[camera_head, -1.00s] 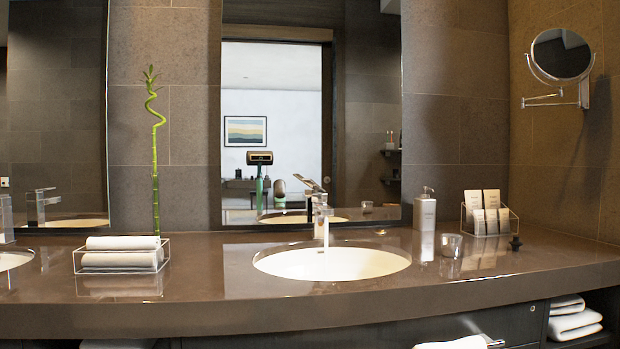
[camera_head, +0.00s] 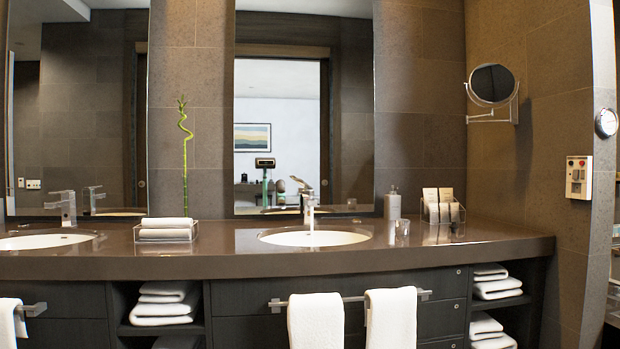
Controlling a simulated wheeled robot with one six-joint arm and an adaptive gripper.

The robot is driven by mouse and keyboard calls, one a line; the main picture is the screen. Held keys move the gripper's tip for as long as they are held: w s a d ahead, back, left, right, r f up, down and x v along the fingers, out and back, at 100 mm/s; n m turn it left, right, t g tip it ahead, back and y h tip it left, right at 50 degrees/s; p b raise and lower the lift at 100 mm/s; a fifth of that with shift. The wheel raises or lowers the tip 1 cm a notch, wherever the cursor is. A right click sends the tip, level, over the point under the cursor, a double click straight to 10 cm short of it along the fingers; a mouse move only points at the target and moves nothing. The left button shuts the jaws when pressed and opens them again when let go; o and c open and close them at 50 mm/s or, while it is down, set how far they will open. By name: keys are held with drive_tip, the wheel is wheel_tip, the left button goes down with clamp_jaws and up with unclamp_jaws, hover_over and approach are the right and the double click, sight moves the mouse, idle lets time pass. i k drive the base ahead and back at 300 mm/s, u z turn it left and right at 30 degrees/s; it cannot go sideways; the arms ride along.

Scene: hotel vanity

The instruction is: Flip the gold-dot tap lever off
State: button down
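A chrome tap (camera_head: 310,208) stands behind the right-hand basin (camera_head: 275,238). Its lever (camera_head: 302,185) on top is tilted up. A second chrome tap (camera_head: 67,210) stands at the left-hand basin (camera_head: 30,243), with its lever looking about level. No gold dot can be made out on either tap at this size. My gripper is not in view.
A brown counter (camera_head: 400,262) spans the view. Rolled towels in a clear tray (camera_head: 165,238), a bamboo stem (camera_head: 185,160), a soap dispenser (camera_head: 392,204), a glass (camera_head: 402,228) and a packet rack (camera_head: 455,212) stand on it. Towels (camera_head: 316,325) hang from a front rail.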

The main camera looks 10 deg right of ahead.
sight(300, 181)
drive_tip(key=z, duration=0.7)
drive_tip(key=i, duration=1.45)
drive_tip(key=u, duration=0.6)
